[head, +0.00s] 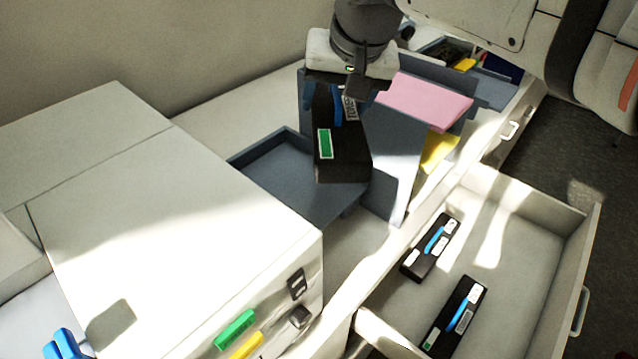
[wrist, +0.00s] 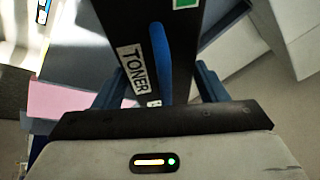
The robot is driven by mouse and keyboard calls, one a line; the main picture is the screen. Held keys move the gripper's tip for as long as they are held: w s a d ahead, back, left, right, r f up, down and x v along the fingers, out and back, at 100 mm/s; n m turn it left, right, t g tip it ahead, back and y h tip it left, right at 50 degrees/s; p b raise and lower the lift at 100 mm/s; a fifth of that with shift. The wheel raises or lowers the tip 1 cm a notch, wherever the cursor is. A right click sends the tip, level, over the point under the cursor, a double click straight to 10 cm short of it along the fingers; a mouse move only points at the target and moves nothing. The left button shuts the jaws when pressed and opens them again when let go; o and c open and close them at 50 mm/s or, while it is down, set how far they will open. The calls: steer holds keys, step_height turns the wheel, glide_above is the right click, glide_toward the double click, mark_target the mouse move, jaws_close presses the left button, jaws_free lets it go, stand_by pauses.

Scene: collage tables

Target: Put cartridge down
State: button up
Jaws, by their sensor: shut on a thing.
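My gripper (head: 351,92) is shut on a black toner cartridge (head: 340,165) with a green label and a blue strip. In the head view the cartridge hangs below my gripper, over or in front of a blue-grey tray (head: 285,185); I cannot tell whether it touches the tray. In the wrist view the held cartridge (wrist: 180,60) shows a white TONER label, and my gripper's blue fingers (wrist: 158,85) lie on either side of it. Two more black cartridges with blue strips, one nearer the back (head: 431,247) and one nearer the front (head: 455,318), lie in the open drawer.
A large white printer (head: 170,230) stands at the left of the tray. A pink paper stack (head: 425,100) and a yellow sheet (head: 439,152) are right of the held cartridge.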

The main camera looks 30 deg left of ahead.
steer(key=b, duration=0.3)
glide_above(328, 209)
steer(key=s+d, duration=0.1)
steer(key=d, duration=0.1)
steer(key=f, duration=0.4)
steer(key=shift+a+f, duration=0.15)
steer(key=shift+a, duration=0.1)
step_height(328, 209, down, 18)
steer(key=shift+r+p, duration=0.2)
steer(key=shift+p, duration=0.55)
steer(key=shift+f, duration=0.15)
steer(key=o, duration=1.6)
steer(key=shift+c, duration=0.2)
steer(key=b+v, duration=0.2)
steer(key=v, duration=1)
